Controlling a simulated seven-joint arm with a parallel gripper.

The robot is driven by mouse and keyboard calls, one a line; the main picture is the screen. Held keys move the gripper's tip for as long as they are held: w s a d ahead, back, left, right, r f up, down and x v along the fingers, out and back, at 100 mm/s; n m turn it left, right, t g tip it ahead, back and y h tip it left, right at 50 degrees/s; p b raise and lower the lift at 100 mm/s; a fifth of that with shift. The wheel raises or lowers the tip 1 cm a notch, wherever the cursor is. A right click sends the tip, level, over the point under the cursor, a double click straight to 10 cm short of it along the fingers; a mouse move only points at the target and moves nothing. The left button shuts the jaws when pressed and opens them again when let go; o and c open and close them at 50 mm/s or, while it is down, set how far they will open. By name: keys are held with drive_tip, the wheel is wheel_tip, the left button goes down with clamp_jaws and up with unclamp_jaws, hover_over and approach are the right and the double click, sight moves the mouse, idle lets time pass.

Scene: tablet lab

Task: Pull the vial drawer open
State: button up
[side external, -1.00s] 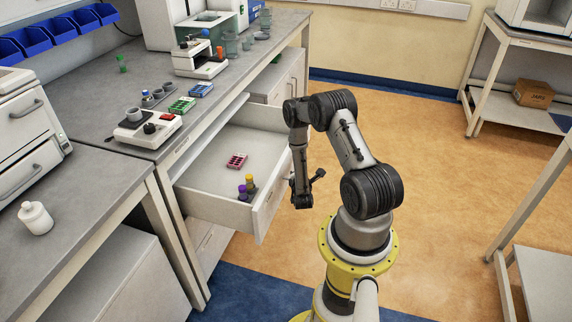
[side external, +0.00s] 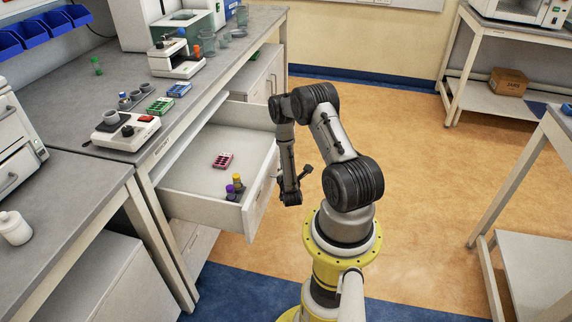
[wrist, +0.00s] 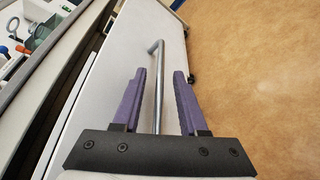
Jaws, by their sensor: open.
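The vial drawer (side external: 195,180) stands pulled out from under the bench in the side view. Inside it are a pink rack (side external: 222,160) and vials with purple and yellow caps (side external: 235,186). My gripper (wrist: 160,73) is open in the wrist view, with its two purple fingers apart. In the side view my wrist is beside the drawer front, and the fingers are too small to make out.
The bench top (side external: 85,85) carries a scale (side external: 125,132), small green and blue racks, and a microscope-like device (side external: 175,60). A closed cabinet (side external: 262,75) stands beyond the drawer. The floor (side external: 410,160) to the right of my arm is clear.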

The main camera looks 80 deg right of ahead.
drive_tip(key=v, duration=1.3)
drive_tip(key=shift+s+a+r, duration=0.2)
drive_tip(key=shift+a, duration=0.1)
drive_tip(key=w+d+r+m+g+h, duration=0.25)
drive_tip(key=d+r+g, duration=0.2)
drive_tip(key=r, duration=0.85)
wheel_tip(320, 180, up, 16)
drive_tip(key=s+a+m+g+y, duration=0.2)
drive_tip(key=a+m+g, duration=0.1)
drive_tip(key=m+g, duration=0.4)
drive_tip(key=s+a+r+t+y, duration=0.1)
drive_tip(key=a+r+t+y, duration=0.2)
drive_tip(key=a, duration=0.7)
drive_tip(key=s+a+r+t+y, duration=0.1)
drive_tip(key=a+r+t+y, duration=0.3)
drive_tip(key=a+y, duration=0.3)
drive_tip(key=s+a+r+t+y, duration=0.1)
drive_tip(key=a+r+t+y, duration=0.2)
drive_tip(key=a, duration=1)
drive_tip(key=shift+a+r+m+t+y, duration=0.15)
drive_tip(key=shift+a+m+t+y, duration=0.25)
drive_tip(key=shift+t+y, duration=0.7)
